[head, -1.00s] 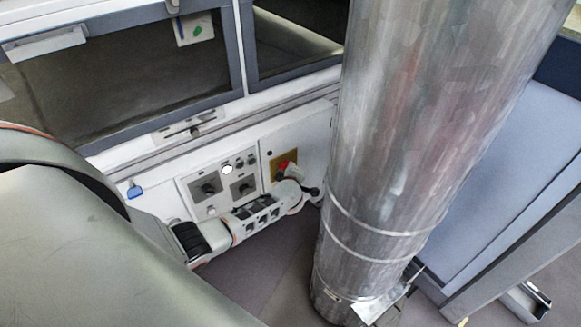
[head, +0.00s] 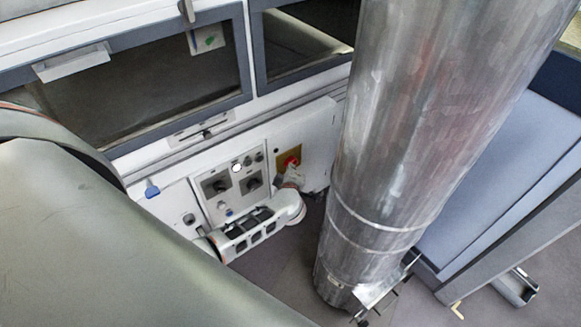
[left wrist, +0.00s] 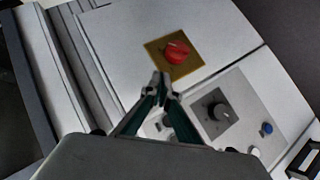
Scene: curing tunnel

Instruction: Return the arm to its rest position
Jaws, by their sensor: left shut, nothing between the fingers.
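My left gripper (left wrist: 161,84) is shut and empty in the left wrist view. My right gripper is not in view.
A grey control panel (head: 222,206) with black rotary switches and buttons is beside the forearm. A large metal cylinder (head: 420,130) stands right of the gripper. Dark windows (head: 150,90) are above. Bare floor (head: 285,260) shows between forearm and cylinder.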

